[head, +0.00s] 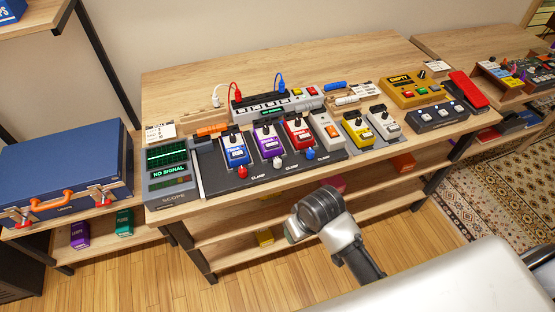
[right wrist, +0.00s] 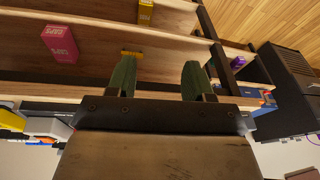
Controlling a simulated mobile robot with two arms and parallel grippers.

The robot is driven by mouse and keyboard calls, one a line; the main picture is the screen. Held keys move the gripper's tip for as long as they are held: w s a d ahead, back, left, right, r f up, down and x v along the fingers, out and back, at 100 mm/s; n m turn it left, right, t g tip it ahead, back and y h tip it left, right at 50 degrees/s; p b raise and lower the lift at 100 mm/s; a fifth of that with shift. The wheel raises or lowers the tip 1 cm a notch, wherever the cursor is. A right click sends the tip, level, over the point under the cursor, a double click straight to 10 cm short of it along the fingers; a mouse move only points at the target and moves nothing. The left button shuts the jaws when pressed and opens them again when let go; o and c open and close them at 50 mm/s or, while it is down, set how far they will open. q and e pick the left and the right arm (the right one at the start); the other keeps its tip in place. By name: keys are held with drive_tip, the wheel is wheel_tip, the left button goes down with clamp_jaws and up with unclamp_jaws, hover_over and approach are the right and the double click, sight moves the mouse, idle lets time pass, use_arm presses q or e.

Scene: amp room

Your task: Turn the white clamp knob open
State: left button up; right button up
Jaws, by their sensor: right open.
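The white clamp knob (head: 277,163) is small and pale in the head view. It sits at the front edge of the dark pedalboard (head: 215,186), below the purple pedal (head: 267,141). A red knob (head: 242,172) is to its left and a blue knob (head: 310,154) to its right. My right gripper (head: 291,230) is in front of the table, below the knobs and apart from them. In the right wrist view its two fingers (right wrist: 158,78) are spread with nothing between them. The clamp knobs cannot be made out in that view. My left gripper is not in view.
A scope (head: 168,173) reading NO SIGNAL stands left of the pedalboard. A blue case (head: 65,165) lies farther left. Lower shelves (head: 225,228) run under the tabletop; a pink box (right wrist: 60,43) is on one. The floor in front is clear.

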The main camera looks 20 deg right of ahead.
drive_tip(key=w+a+r+g, duration=0.1)
drive_tip(key=w+r, duration=0.3)
drive_tip(key=w, duration=0.9)
wheel_tip(320, 180, up, 7)
drive_tip(key=m+g+h, duration=0.1)
drive_tip(key=m, duration=0.1)
hover_over(278, 159)
wheel_tip(278, 159, down, 10)
drive_tip(key=shift+a+f, duration=0.1)
drive_tip(key=shift+c, duration=0.5)
drive_tip(key=c, duration=0.8)
drive_tip(key=shift+c, duration=0.2)
